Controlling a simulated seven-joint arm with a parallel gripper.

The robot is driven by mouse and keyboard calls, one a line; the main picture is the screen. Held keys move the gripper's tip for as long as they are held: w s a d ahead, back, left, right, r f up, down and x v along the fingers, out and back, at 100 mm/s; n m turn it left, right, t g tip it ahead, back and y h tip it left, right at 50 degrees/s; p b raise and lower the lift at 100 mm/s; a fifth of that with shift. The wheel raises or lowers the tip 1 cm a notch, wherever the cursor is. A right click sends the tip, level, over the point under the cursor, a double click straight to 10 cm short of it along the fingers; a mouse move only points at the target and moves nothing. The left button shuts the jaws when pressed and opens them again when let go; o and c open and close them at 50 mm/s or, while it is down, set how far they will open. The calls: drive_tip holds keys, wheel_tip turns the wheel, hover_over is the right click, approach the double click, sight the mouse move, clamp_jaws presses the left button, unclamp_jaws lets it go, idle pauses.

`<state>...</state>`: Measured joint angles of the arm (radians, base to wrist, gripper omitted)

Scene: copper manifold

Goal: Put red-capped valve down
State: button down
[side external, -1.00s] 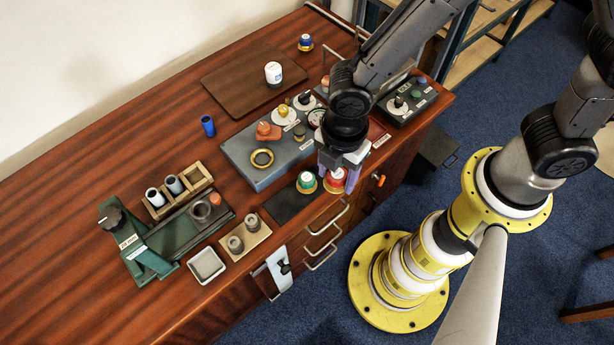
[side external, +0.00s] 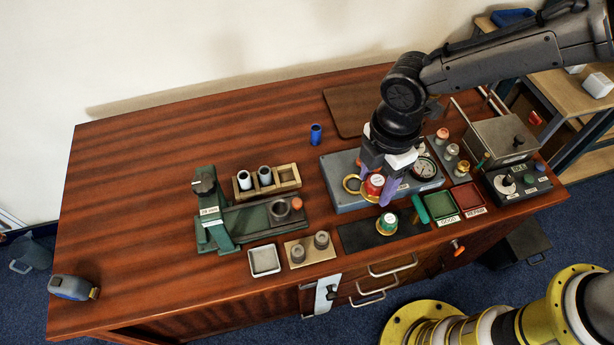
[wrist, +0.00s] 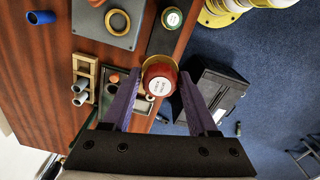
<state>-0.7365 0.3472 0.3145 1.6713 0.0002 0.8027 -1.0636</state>
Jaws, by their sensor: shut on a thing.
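The red-capped valve (side external: 374,184) has a brass-coloured base and a white label on its cap. My gripper (side external: 377,191), with purple fingers, is shut on it and holds it in front of the grey panel box (side external: 345,203). In the wrist view the red-capped valve (wrist: 160,80) sits between the fingers, cap facing the camera. A green-capped valve (side external: 387,223) stands on the black mat (side external: 357,236). It also shows in the wrist view (wrist: 171,18). The held valve's height above the table is hard to tell.
A brass ring (side external: 350,183) lies on the panel box. Green (side external: 441,206) and red (side external: 467,196) trays are right of the mat. A green clamp fixture (side external: 222,228), wooden rack (side external: 291,176), white tray (side external: 264,260) and block with grey fittings (side external: 298,257) stand left. The table's far left is mostly clear.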

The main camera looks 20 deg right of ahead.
drive_tip(key=shift+w+a+f, duration=2.1)
drive_tip(key=shift+w+f, duration=0.05)
drive_tip(key=shift+w, duration=0.9)
drive_tip(key=shift+w+a+f, duration=2.15)
drive_tip(key=shift+w+f, duration=0.05)
drive_tip(key=shift+w, duration=0.9)
drive_tip(key=shift+w+a+f, duration=2.1)
drive_tip(key=shift+w+f, duration=0.05)
drive_tip(key=shift+w, duration=0.9)
drive_tip(key=shift+f, duration=1.4)
drive_tip(key=shift+f, duration=0.3)
drive_tip(key=shift+c, duration=0.9)
unclamp_jaws()
drive_tip(key=shift+f, duration=0.1)
